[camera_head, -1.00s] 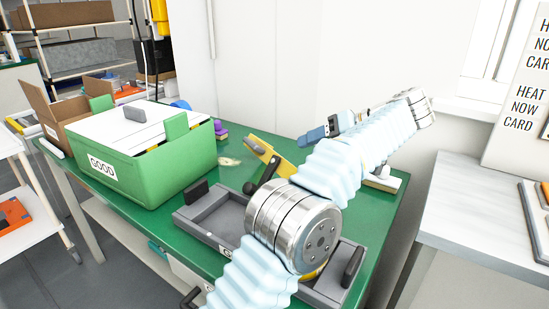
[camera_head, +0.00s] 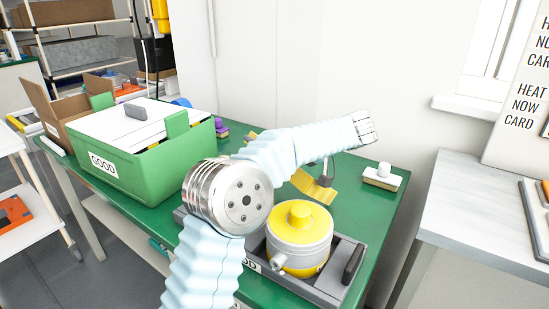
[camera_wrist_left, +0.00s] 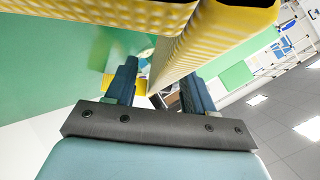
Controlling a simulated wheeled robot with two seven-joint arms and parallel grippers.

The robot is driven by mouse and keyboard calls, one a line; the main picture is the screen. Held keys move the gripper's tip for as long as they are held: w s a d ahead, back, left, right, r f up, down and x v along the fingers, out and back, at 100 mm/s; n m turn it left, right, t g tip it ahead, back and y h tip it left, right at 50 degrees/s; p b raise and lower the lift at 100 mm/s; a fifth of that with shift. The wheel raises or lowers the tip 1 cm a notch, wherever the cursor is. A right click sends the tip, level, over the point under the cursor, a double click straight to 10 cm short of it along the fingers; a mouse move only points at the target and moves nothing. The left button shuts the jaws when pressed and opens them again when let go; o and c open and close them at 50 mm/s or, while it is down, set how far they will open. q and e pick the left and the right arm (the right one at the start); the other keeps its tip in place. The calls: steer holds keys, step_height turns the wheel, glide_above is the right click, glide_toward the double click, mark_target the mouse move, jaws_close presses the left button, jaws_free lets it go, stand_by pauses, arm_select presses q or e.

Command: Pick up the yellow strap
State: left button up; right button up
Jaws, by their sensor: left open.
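My left gripper (camera_head: 326,172) hangs below my bent left arm in the head view, mostly small and partly hidden. A yellow strap-like piece (camera_head: 314,188) is right beside it, over the green table. In the left wrist view, the fingers of the left gripper (camera_wrist_left: 160,82) are spread apart. The textured yellow strap (camera_wrist_left: 183,48) runs down toward the gap between them, and a wide yellow band crosses the top of that view. I cannot tell whether the fingers touch it. My right gripper is not in view.
A grey tray (camera_head: 349,285) holds a yellow-and-silver cylinder (camera_head: 299,242). A green box marked GOOD (camera_head: 140,180) stands left on the green table (camera_head: 367,210). A small pale block with a white knob (camera_head: 383,177) lies at right.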

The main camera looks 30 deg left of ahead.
arm_select(q)
jaws_close()
steer(key=shift+r, duration=0.15)
